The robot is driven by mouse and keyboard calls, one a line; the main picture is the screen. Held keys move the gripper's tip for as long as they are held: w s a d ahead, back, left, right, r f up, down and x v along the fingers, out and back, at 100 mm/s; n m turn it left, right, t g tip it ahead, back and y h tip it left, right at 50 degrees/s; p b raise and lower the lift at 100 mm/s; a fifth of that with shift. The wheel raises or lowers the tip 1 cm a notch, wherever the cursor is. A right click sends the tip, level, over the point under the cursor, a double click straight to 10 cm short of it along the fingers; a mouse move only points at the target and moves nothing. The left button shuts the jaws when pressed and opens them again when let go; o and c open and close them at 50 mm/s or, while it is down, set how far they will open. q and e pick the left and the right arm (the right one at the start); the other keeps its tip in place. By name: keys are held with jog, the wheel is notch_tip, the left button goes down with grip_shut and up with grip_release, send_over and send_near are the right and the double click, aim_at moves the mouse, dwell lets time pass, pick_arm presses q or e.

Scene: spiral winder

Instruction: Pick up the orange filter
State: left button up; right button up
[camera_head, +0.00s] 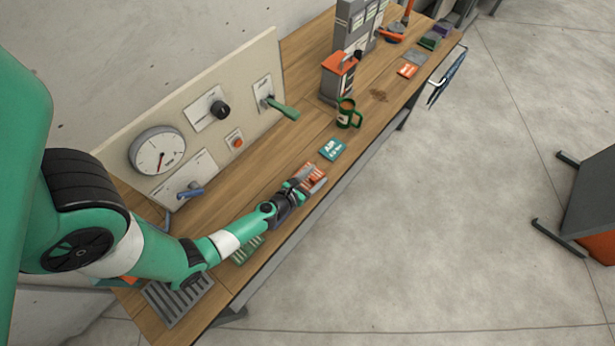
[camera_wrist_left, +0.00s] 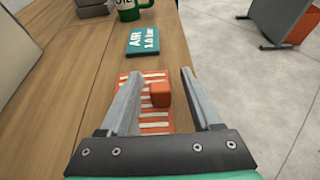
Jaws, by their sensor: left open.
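The orange filter (camera_wrist_left: 154,124) is a flat orange-and-white striped piece on the wooden bench, with a small plain orange block (camera_wrist_left: 160,94) standing up from it. It also shows in the head view (camera_head: 313,170), partly covered by my gripper. My left gripper (camera_wrist_left: 161,76) is open over the filter, its two grey fingers on either side of the block. A gap shows between the block and each finger. In the head view the left gripper (camera_head: 311,180) points along the bench. My right gripper is not in view.
A teal card marked AIR (camera_head: 333,149) and a green mug (camera_head: 348,114) lie beyond the gripper. A panel with a dial (camera_head: 157,151) and levers stands along the wall side. A green striped piece (camera_head: 246,250) lies under my left arm. The bench's right edge is close.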

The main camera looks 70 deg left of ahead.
aim_at(315, 172)
pick_arm(q)
jog(key=shift+w+f, duration=0.1)
jog(key=shift+c, duration=0.2)
grip_shut()
jog(key=shift+r+p, duration=0.55)
notch_tip(315, 172, up, 2)
jog(key=shift+r+p, duration=0.25)
jog(key=shift+p, duration=1)
jog(key=s+d+r+p, duration=0.4)
jog(key=d+r, duration=0.5)
jog(key=d, duration=0.4)
jog(key=shift+s+r+p, duration=0.25)
jog(key=shift+s+p, duration=0.15)
jog(key=shift+s, duration=0.05)
